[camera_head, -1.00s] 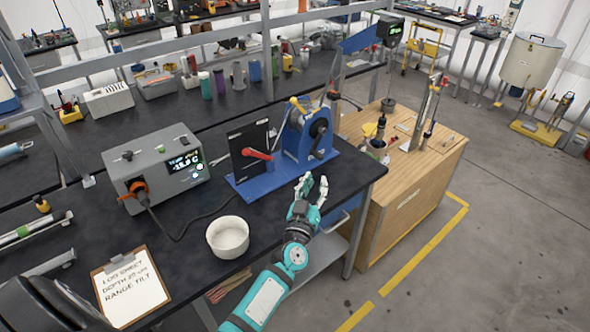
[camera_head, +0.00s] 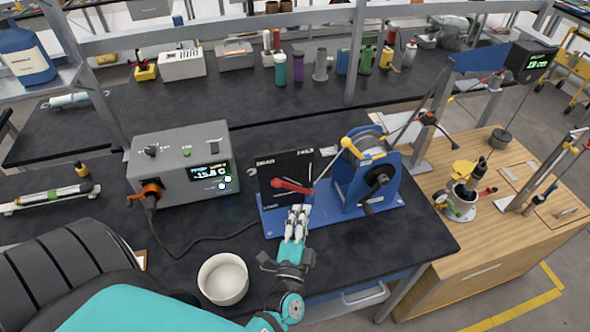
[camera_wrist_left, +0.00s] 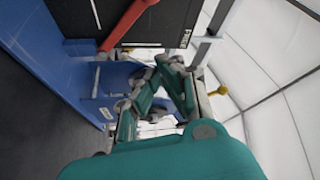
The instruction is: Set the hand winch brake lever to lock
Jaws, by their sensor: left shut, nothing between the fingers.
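The hand winch (camera_head: 362,185) stands on a blue base on the black bench, with a drum, a crank and a yellow-ended handle. Its black brake panel (camera_head: 285,168) carries the red brake lever (camera_head: 292,187), which points right and slightly down. The lever also shows at the top of the left wrist view (camera_wrist_left: 128,22). Labels on the panel's upper edge are too small to read surely. My left gripper (camera_head: 299,210) is shut and empty, fingertips just below the lever's tip in the picture; contact cannot be told. My right gripper is not in view.
A grey box with a lit display (camera_head: 183,165) stands left of the winch, its cable lying on the bench. A white bowl (camera_head: 223,279) sits near the front edge. A wooden cabinet (camera_head: 475,262) with instruments stands to the right.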

